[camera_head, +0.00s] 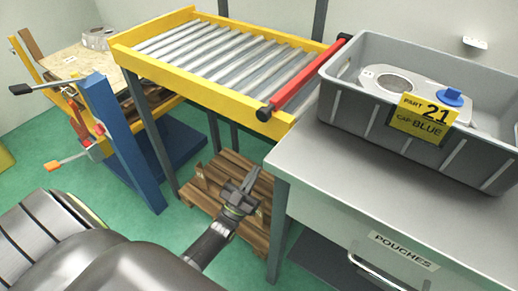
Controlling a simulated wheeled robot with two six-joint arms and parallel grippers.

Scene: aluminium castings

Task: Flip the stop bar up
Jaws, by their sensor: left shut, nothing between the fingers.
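The red stop bar (307,78) has black ends and lies across the right end of the yellow-framed roller conveyor (205,60), beside the grey crate. My left gripper (251,174) is shut and empty. In the picture it shows below the conveyor's near yellow rail, in front of the wooden pallet, apart from the bar. My right gripper does not show.
A grey crate (345,115) with a casting, a blue cap and a yellow label stands on a grey cabinet (350,163) with a drawer marked POUCHES. A wooden pallet (200,189) lies under the conveyor. A blue post (122,142) with clamps stands at left.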

